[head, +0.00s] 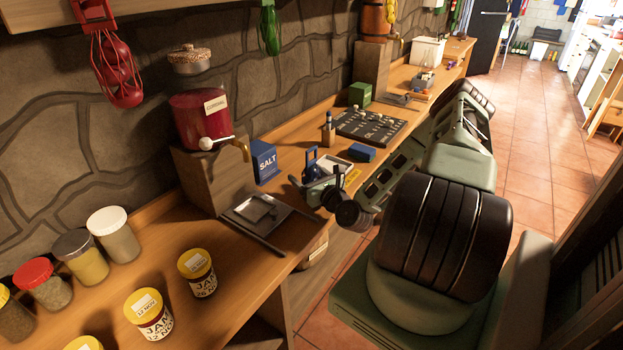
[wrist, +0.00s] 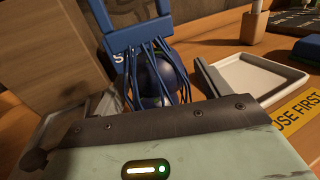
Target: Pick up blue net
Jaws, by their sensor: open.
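The blue net (head: 312,155) is a blue handle with cords around dark round contents. In the head view it is upright over the counter, just right of the salt box, partly hidden by my gripper (head: 318,186). In the wrist view the blue net (wrist: 152,75) is straight ahead, its handle at the top and its cords spread below. My gripper (wrist: 150,100) is open, with a finger on each side of the net's lower part. Its housing hides the net's bottom. I cannot tell whether a finger touches it.
The blue salt box (head: 264,162) stands close behind the net. A white tray (wrist: 262,76) and a yellow "USE FIRST" label (wrist: 298,112) are to its right. A dark scale-like tray (head: 262,212) lies to the left. Red (head: 118,70) and green (head: 270,28) nets hang above the counter.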

